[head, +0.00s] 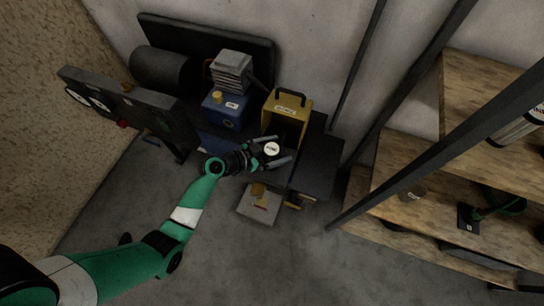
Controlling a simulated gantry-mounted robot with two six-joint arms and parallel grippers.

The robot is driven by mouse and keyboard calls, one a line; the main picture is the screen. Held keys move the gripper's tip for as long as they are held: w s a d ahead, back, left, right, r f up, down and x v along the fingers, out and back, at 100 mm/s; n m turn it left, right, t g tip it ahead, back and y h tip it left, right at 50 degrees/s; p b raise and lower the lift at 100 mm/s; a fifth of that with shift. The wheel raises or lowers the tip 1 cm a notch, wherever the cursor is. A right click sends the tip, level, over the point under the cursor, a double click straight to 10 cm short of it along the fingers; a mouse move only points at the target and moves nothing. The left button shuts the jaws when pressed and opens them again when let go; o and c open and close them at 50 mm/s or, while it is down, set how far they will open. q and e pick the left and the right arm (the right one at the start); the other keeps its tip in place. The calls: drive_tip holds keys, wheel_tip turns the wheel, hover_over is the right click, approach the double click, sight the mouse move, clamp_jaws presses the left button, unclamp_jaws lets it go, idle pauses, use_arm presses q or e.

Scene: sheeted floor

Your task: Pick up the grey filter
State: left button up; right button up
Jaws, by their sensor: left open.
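A grey, ribbed, block-shaped thing (232,72) that looks like a stack of filters sits on or just behind a blue container (224,108) at the back. A round thing with a white labelled top (271,148) lies between the fingers of my left gripper (274,151). I cannot tell which of the two is the grey filter. My left gripper is open, its fingers spread on either side of the round thing. I cannot tell whether they touch it. The wrist hides part of the surface below. My right gripper is not in view.
A yellow box with a black handle (287,108) stands just behind my left gripper. A grey box (260,204) lies on the floor in front. A wooden shelf (405,160) with dark posts fills the right. The floor at front centre is clear.

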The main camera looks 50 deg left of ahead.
sight(278, 146)
use_arm(q)
drive_tip(key=shift+w+f, duration=0.1)
drive_tip(key=shift+w, duration=0.15)
drive_tip(key=shift+s, duration=0.1)
drive_tip(key=c, duration=1.5)
drive_tip(key=shift+r+p, duration=0.45)
drive_tip(key=shift+r, duration=0.2)
wheel_tip(278, 146, up, 3)
drive_tip(key=shift+f+p, duration=0.1)
drive_tip(key=shift+p, duration=0.85)
drive_tip(key=s+d+r+p, duration=0.2)
drive_tip(key=s+r, duration=0.1)
drive_tip(key=s, duration=0.1)
drive_tip(key=s+d+r+p, duration=0.2)
drive_tip(key=s+r+p, duration=0.1)
drive_tip(key=s, duration=0.1)
drive_tip(key=s+d+r+p, duration=0.2)
drive_tip(key=s+d+r, duration=0.1)
drive_tip(key=s, duration=0.1)
drive_tip(key=shift+s+p, duration=0.1)
drive_tip(key=shift+p, duration=0.2)
